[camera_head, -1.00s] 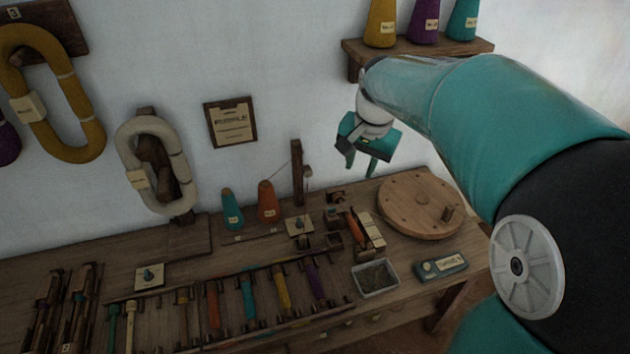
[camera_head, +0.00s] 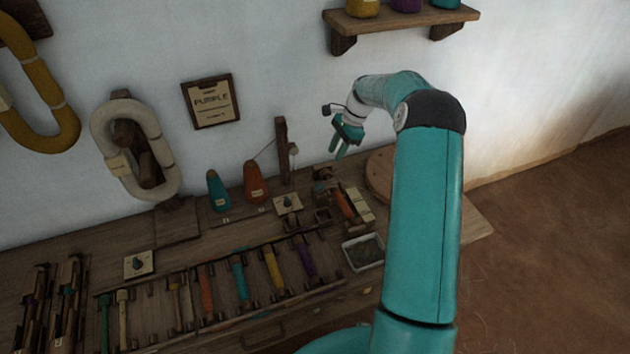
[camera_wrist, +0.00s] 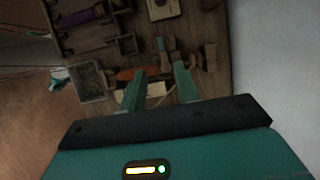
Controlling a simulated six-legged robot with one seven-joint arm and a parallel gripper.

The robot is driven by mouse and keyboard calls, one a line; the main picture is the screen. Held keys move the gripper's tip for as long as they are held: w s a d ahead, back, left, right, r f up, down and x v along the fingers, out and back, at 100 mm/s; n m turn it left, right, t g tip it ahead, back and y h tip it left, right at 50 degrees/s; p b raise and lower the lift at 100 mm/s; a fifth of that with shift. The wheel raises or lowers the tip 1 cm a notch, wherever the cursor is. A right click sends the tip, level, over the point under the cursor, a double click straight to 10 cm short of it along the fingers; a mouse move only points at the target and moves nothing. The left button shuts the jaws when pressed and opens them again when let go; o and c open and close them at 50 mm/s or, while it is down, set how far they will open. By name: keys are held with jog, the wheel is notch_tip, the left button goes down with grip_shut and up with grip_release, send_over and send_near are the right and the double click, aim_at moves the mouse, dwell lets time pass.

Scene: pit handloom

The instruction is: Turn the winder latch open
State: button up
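My gripper (camera_head: 340,148) hangs above the right part of the bench, fingers pointing down. In the wrist view its two teal fingers (camera_wrist: 158,86) are spread apart with nothing held between them. Below it is a small wooden winder-like assembly (camera_head: 323,215) with an orange piece (camera_head: 344,204) and pale blocks (camera_head: 360,205). The orange piece also shows in the wrist view (camera_wrist: 127,75), partly behind the left finger. I cannot pick out the latch or its position for certain; a pale plate with a teal knob (camera_head: 288,203) sits just left of the assembly.
A grey tray (camera_head: 363,252) stands in front of the assembly. A wooden post (camera_head: 282,150), an orange cone (camera_head: 254,182) and a teal cone (camera_head: 218,190) stand behind. A round wooden disc (camera_head: 379,176) is partly hidden by my arm. Racked coloured shuttles (camera_head: 240,277) lie at left front.

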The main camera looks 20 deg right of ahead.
aim_at(320, 185)
jog(key=x, duration=1.3)
jog(key=shift+f, duration=0.4)
grip_shut()
